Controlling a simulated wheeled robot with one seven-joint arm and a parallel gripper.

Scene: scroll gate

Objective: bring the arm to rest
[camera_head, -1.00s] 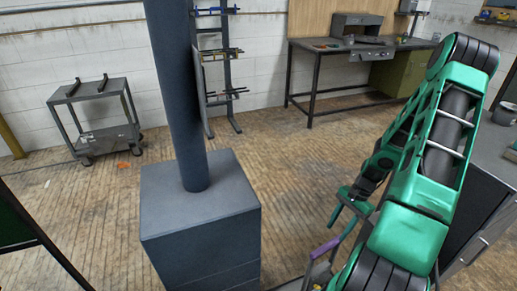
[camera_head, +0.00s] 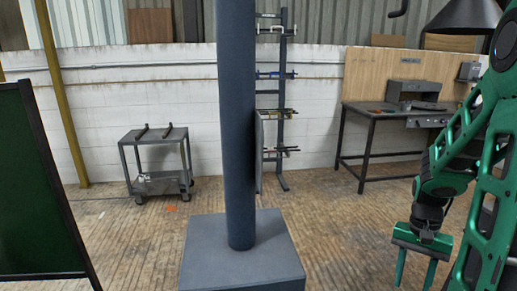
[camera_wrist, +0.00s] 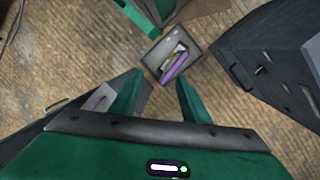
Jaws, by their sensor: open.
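My gripper (camera_head: 416,274) hangs at the right of the head view, fingers pointing down, at the end of my green and black arm. Its two green fingers are apart with nothing between them. The arm is folded, with a large green link in front at the right edge. In the wrist view the gripper (camera_wrist: 160,92) is also open and empty. Beyond its fingertips and below them lies a grey tray (camera_wrist: 153,61) with a purple item (camera_wrist: 175,67) in it, apart from the fingers.
A grey cart (camera_head: 157,163) and a dark rack (camera_head: 283,110) stand by the white wall. A workbench (camera_head: 365,108) stands at the back right. A dark green framed panel (camera_head: 38,190) is at the left. A dark cabinet (camera_wrist: 262,65) shows in the wrist view. Wooden floor (camera_head: 330,215) is open between.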

